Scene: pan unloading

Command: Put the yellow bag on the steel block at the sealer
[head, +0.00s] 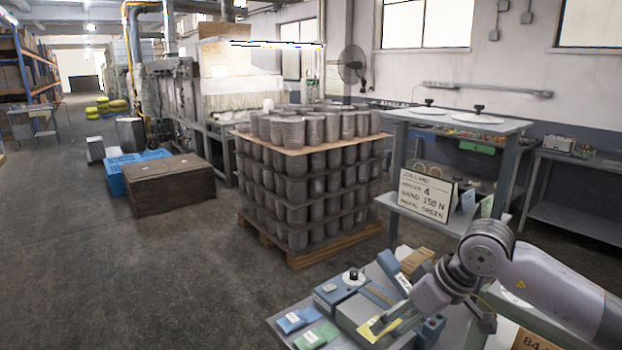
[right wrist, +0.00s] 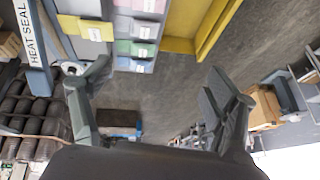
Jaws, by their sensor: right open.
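The yellow bag (head: 392,331) lies on the grey steel block (head: 352,313) at the sealer (head: 334,291) in the head view. The right wrist view also shows the yellow bag (right wrist: 78,25), flat across the block (right wrist: 90,49) beside the bar marked HEAT SEAL (right wrist: 33,50). My right gripper (head: 430,322) is open, its fingers wide apart, with one finger close to the bag in the head view. In the right wrist view the gripper (right wrist: 157,79) has nothing between its fingers. My left gripper is out of view.
A blue bag (head: 295,320) and a green bag (head: 316,336) lie at the bench's left. A job card (head: 425,193) reading green stands on the shelf behind. A pallet of stacked cans (head: 305,185) stands beyond the bench. Open floor lies to the left.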

